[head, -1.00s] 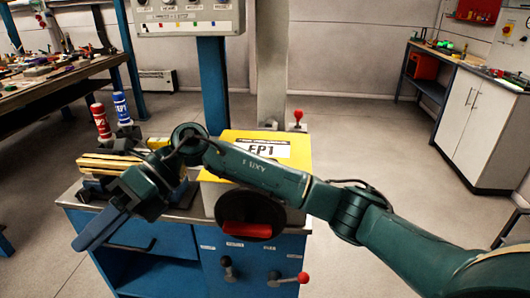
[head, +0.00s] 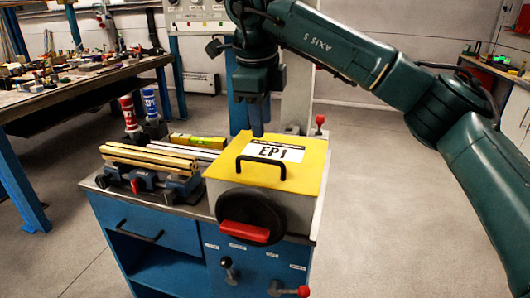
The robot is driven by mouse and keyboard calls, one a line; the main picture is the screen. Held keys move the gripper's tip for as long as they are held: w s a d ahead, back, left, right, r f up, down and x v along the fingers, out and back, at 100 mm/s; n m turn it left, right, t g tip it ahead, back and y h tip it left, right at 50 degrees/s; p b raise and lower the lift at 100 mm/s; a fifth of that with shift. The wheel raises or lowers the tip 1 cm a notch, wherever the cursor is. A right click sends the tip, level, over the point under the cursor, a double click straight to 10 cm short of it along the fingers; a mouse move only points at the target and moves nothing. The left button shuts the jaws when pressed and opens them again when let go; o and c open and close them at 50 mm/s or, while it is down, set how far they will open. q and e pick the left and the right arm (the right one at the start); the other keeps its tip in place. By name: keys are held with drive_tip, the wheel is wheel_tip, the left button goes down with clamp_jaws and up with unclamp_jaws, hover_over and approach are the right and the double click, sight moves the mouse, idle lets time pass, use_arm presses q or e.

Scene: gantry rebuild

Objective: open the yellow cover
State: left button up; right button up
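The yellow cover (head: 303,158) lies closed on top of a grey box on the blue cabinet. It carries a white label reading EP1 and a dark handle (head: 261,164) at its front. A round black disc with a red grip (head: 245,231) is on the box's front. My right gripper (head: 257,128) points down above the back left of the cover, apart from the handle as far as I can see. Its fingers show nearly edge-on, so I cannot tell whether it is open or shut. My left gripper is not in view.
A vise (head: 150,180) with wooden strips stands left of the box. Red and blue bottles (head: 129,113) and a yellow level (head: 198,141) are behind it. A lever with a red knob (head: 320,120) rises at the back right. Floor right of the cabinet is clear.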

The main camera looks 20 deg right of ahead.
sight(264, 162)
drive_tip(key=f, duration=0.2)
drive_tip(key=w+f, duration=0.1)
drive_tip(key=f, duration=0.2)
drive_tip(key=d+f, duration=0.1)
drive_tip(key=f, duration=0.2)
drive_tip(key=shift+w+f, duration=0.1)
drive_tip(key=shift+w, duration=0.05)
clamp_jaws()
idle(0.3)
